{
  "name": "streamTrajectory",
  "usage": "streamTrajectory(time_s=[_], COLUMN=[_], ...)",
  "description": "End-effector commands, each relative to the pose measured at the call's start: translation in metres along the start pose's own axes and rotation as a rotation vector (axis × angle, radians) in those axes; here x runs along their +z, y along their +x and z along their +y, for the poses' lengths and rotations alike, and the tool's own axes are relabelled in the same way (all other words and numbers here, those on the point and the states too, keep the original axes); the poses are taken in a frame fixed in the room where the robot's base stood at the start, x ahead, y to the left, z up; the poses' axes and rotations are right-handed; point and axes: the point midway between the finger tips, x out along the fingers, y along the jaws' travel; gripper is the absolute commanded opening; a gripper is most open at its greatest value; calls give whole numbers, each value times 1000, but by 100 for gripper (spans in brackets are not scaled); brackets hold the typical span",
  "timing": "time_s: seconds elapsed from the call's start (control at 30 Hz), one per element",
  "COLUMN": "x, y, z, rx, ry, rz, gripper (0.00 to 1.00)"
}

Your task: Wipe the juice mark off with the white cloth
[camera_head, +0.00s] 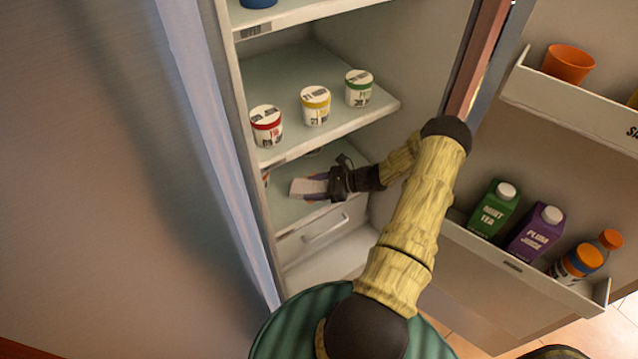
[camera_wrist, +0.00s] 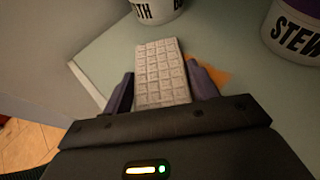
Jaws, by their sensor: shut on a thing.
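My gripper (camera_head: 314,187) is inside the open fridge, over the shelf (camera_head: 285,212) below the one with the three tubs. It is shut on the white cloth (camera_head: 302,188), a quilted block-like pad. In the wrist view the cloth (camera_wrist: 161,72) sits between the two purple fingers, low over or on the shelf; I cannot tell whether it touches. An orange juice mark (camera_wrist: 219,77) shows on the shelf just right of the cloth and is partly hidden by the right finger. The mark cannot be made out in the head view.
Two tubs, one at the top (camera_wrist: 157,10) and one at the right (camera_wrist: 296,30), stand close beyond the cloth. The shelf above holds red, yellow (camera_head: 315,106) and green-lidded tubs. The open door (camera_head: 440,265) at right holds cartons and bottles. A drawer (camera_head: 325,230) lies below.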

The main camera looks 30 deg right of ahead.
Motion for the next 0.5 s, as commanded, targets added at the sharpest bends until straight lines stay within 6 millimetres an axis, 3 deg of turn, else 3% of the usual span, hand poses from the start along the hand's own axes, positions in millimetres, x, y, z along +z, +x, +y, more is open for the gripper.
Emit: streamTrajectory(time_s=[0.5], x=[3], y=[8], z=[8], rx=[2], ry=[1], rz=[-1], gripper=[42])
